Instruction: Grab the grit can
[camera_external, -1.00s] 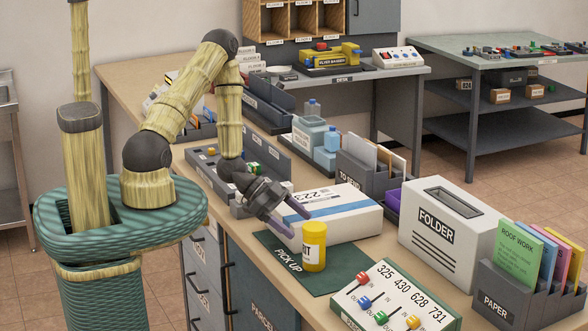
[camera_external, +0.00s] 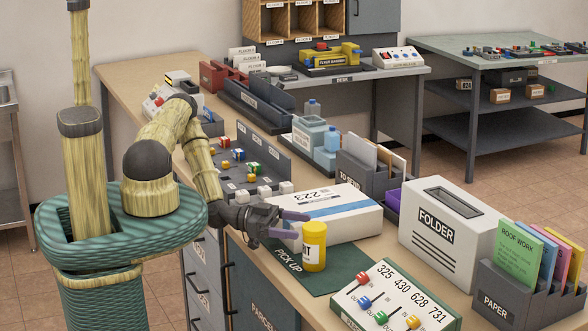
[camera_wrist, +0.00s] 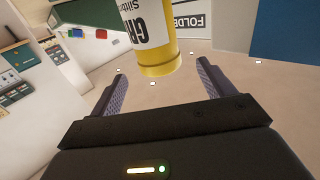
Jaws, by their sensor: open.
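The grit can (camera_external: 314,246) is a yellow cylinder with a white label. It stands upright on the green "PICK UP" mat (camera_external: 318,278). In the wrist view the can (camera_wrist: 152,42) shows at the top, its label partly readable, ahead of and between the lines of my two fingers. My gripper (camera_external: 300,226) is open and empty, just left of the can in the external view, with its fingers pointing towards it. In the wrist view my gripper (camera_wrist: 162,85) has its fingers wide apart, and the can is not clearly between them.
A white parcel box (camera_external: 340,212) lies close behind the can. A white "FOLDER" box (camera_external: 450,232) stands to the right. A numbered board with coloured knobs (camera_external: 395,300) lies in front right. A panel with coloured and white blocks (camera_external: 250,170) is behind my gripper.

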